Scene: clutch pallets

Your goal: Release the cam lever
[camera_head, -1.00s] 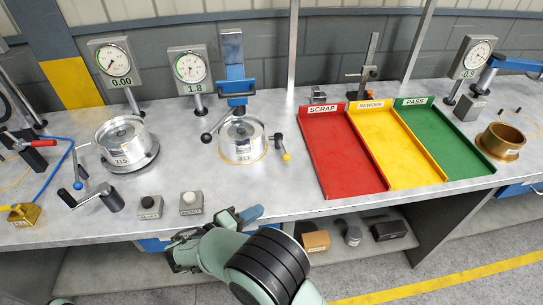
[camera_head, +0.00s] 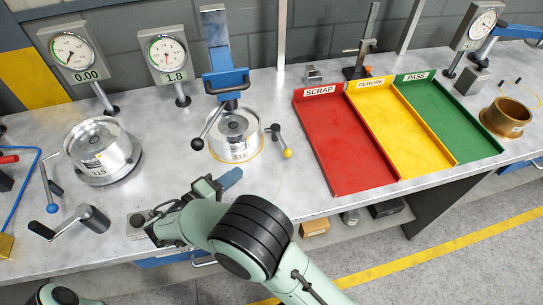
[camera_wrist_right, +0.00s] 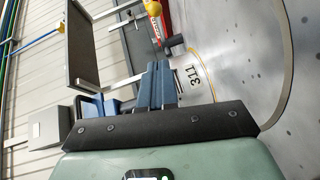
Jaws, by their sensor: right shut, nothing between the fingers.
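The clutch marked 311 (camera_head: 233,136) sits on the bench under a blue clamp (camera_head: 226,80). A short lever with a yellow knob (camera_head: 287,154) stands at its right side. Another lever with a black ball (camera_head: 197,144) reaches out at its left. I cannot tell for certain which is the cam lever. My right gripper (camera_head: 230,180) is shut and empty, above the bench in front of the clutch and apart from both levers. In the right wrist view its blue fingers (camera_wrist_right: 160,85) are together near the 311 label (camera_wrist_right: 186,76). My left gripper is out of view.
Red scrap (camera_head: 345,150), yellow rework (camera_head: 405,135) and green pass (camera_head: 455,125) trays lie to the right. Clutch 315 (camera_head: 100,150) and a black-handled crank (camera_head: 93,218) are to the left. Two dial gauges (camera_head: 74,55) (camera_head: 166,55) stand behind.

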